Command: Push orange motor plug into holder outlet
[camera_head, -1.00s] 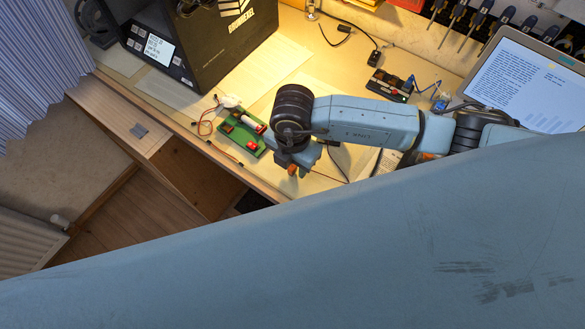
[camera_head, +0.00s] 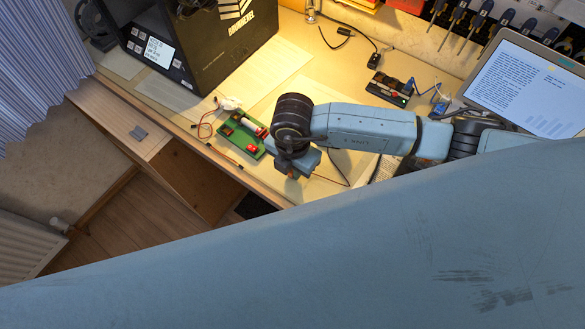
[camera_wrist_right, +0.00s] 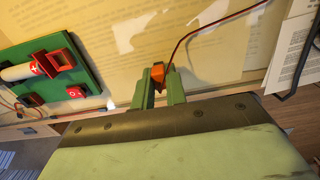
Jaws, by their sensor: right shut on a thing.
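My right gripper (camera_head: 291,173) hangs over the table near its front edge. In the right wrist view, its two fingers (camera_wrist_right: 159,87) are shut on the small orange motor plug (camera_wrist_right: 158,73). A thin dark red wire runs from the plug to the upper right. The green holder board (camera_wrist_right: 84,73) lies to the left, apart from the plug. It carries a white cylinder, red brackets and a small red switch (camera_wrist_right: 77,91). The head view shows the board (camera_head: 232,135) left of my gripper. I cannot tell which part is the outlet. My left gripper is not in view.
A black box (camera_head: 205,45) with a small screen stands at the back left of the table. A tablet (camera_head: 525,83) and a small black device (camera_head: 390,88) are at the back right. Paper sheets lie on the table. Loose wires (camera_head: 207,128) lie left of the board.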

